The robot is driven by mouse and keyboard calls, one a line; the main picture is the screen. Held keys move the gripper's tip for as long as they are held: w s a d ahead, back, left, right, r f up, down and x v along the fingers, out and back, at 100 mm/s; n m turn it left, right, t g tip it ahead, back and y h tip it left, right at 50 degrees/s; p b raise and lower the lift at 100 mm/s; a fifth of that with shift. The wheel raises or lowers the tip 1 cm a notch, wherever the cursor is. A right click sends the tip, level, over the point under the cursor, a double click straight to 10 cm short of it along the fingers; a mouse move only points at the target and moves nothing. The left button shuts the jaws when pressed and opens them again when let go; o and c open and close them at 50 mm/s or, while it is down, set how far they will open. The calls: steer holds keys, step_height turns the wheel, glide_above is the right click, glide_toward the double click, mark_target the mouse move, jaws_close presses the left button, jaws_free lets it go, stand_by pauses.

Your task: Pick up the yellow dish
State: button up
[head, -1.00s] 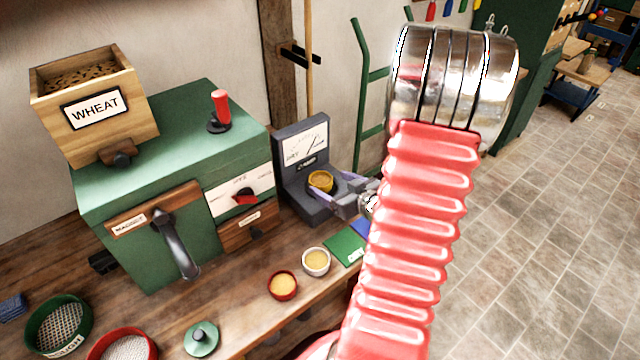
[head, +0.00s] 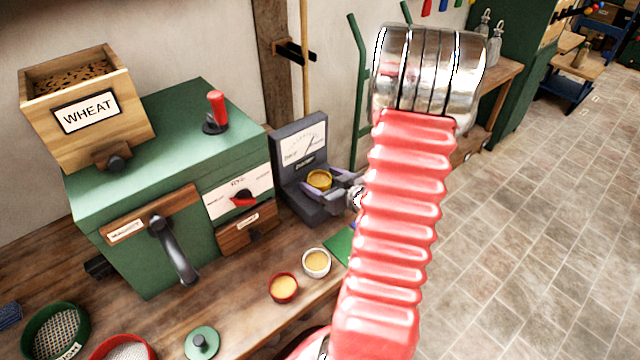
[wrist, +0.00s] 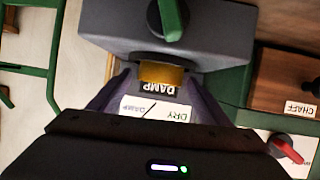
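The yellow dish (head: 319,180) sits on the small platform of the dark grey meter (head: 312,212) against the wall. In the wrist view the dish (wrist: 162,74) shows between my two fingers, with a narrow gap on each side. My gripper (head: 330,184) is open, its pale purple fingers reaching in from the right around the dish. It also shows in the wrist view (wrist: 160,78). My red ribbed arm hides the gripper's wrist and part of the bench.
A green mill (head: 150,240) with a WHEAT hopper (head: 75,130) stands left of the meter. A red bowl (head: 284,288), a white bowl (head: 316,263) and a green-lidded item (head: 202,342) sit on the bench in front. Open floor lies to the right.

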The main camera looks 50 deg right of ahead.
steer(key=c, duration=1.1)
steer(key=shift+r, duration=0.15)
steer(key=shift+c, duration=0.2)
step_height(320, 180, up, 10)
stand_by(0.6)
